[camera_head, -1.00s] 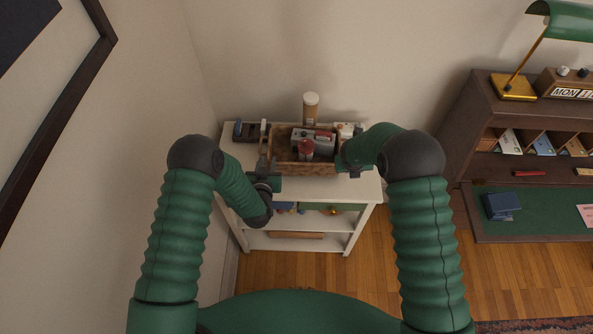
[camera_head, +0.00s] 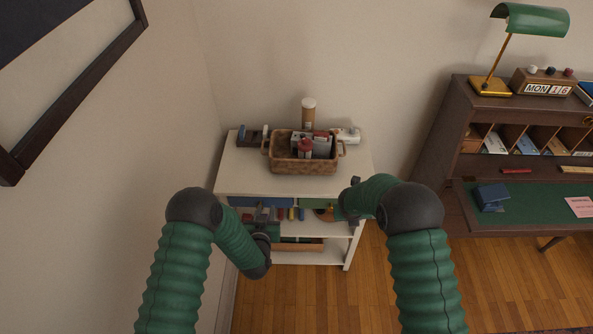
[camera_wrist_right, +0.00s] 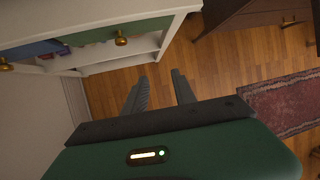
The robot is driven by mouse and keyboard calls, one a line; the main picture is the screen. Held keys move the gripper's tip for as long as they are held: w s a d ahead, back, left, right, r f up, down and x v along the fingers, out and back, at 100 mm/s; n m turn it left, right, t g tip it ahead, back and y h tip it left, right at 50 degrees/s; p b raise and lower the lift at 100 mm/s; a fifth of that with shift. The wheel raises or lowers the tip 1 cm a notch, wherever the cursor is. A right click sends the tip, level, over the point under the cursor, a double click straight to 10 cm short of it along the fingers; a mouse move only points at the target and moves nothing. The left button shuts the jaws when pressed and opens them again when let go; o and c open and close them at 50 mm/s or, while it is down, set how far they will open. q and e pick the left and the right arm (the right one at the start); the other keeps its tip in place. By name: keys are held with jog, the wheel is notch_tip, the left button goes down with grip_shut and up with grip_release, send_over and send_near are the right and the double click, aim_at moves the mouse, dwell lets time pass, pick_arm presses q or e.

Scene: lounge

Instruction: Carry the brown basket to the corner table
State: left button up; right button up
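The brown basket (camera_head: 302,167) stands upright on top of the white corner table (camera_head: 240,181), with a handle at each end. It holds several items, among them a red-capped bottle and a grey box. My left gripper (camera_head: 264,222) is in front of the table, below its top and apart from the basket; its fingers are too small to judge. My right gripper (camera_head: 350,198) is in front of the table's right side, also apart from the basket. In the right wrist view its two fingers (camera_wrist_right: 160,92) are spread with nothing between them.
A tan cylinder with a white cap (camera_head: 308,113) stands behind the basket. A dark object (camera_head: 252,136) is at the table's left rear, a white one (camera_head: 349,135) at its right rear. A wooden desk (camera_head: 480,110) stands to the right. Wood floor (camera_head: 390,270) lies between.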

jog(key=v, duration=1.3)
jog(key=shift+w, duration=0.2)
jog(key=shift+s+d+r, duration=0.1)
jog(key=shift+r, duration=0.05)
